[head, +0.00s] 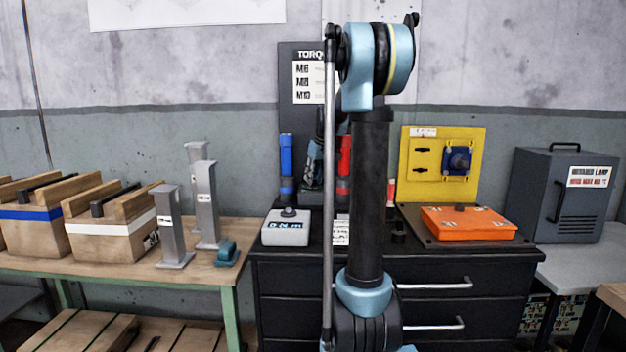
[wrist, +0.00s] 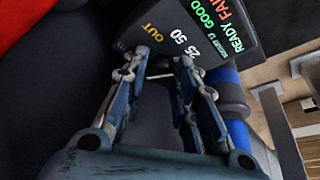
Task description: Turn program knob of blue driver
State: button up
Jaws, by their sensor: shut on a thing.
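The blue driver (head: 286,160) stands upright on the dark cabinet, left of my arm. Its blue body also shows at the right of the wrist view (wrist: 228,92). A dark panel (wrist: 205,28) with READY, GOOD, FAIL, OUT, 25 and 50 lies ahead of my fingertips. My gripper (wrist: 161,64) has its fingertips at this panel, closed on a small dark knob beside the numbers. The fingers hide most of the knob, so its setting cannot be read. In the head view my arm largely covers the gripper, between the blue and red drivers.
A red driver (head: 344,165) stands close to the right. A white N·m box (head: 286,232) sits in front of the blue driver. An orange case (head: 466,224) and a yellow panel (head: 413,150) are at right. Grey stands (head: 206,200) and wooden crates (head: 110,238) are at left.

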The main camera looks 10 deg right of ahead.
jog(key=shift+n, duration=0.5)
jog(key=o, duration=1.1)
jog(key=v, duration=1.2)
jog(key=shift+w+d, duration=0.1)
jog(key=shift+d, duration=0.1)
jog(key=shift+f, duration=0.1)
